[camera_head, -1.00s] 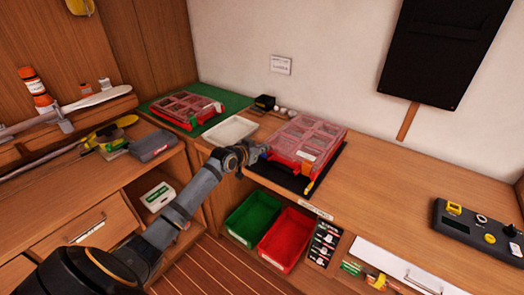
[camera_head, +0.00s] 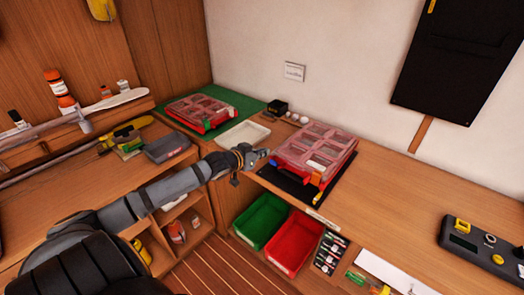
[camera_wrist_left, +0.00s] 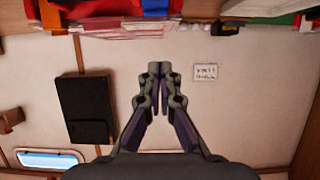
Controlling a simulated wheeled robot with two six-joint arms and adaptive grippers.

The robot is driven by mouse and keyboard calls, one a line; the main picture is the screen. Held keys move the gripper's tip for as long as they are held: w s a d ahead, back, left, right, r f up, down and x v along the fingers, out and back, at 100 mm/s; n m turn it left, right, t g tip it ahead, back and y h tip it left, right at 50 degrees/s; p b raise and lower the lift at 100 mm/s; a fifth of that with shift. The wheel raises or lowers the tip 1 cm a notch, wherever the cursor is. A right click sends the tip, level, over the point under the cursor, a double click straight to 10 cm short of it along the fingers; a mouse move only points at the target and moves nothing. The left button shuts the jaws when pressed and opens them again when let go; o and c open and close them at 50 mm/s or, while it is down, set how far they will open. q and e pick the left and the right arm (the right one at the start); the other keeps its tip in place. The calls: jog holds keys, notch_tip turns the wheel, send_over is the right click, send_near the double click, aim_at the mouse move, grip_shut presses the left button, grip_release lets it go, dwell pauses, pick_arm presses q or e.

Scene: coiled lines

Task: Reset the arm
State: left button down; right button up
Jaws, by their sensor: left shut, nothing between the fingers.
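My left arm comes in from the lower left in the head view. Its gripper (camera_head: 262,156) is at the front of the worktop, just left of the red organizer case with a clear lid (camera_head: 315,150). In the left wrist view the two fingers (camera_wrist_left: 160,70) are together with nothing between them. I cannot tell from the head view whether the gripper touches the case or the worktop. My right gripper is not in view.
A red case (camera_head: 201,112) lies on a green mat (camera_head: 232,103). A white tray (camera_head: 244,134) sits behind my gripper. Green (camera_head: 261,218) and red (camera_head: 294,242) bins stand below the worktop edge. A control box (camera_head: 482,241) is at right; the worktop between is clear.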

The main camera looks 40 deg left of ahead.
pick_arm(q)
jog(key=shift+s+d, duration=0.1)
jog(key=shift+s, duration=0.2)
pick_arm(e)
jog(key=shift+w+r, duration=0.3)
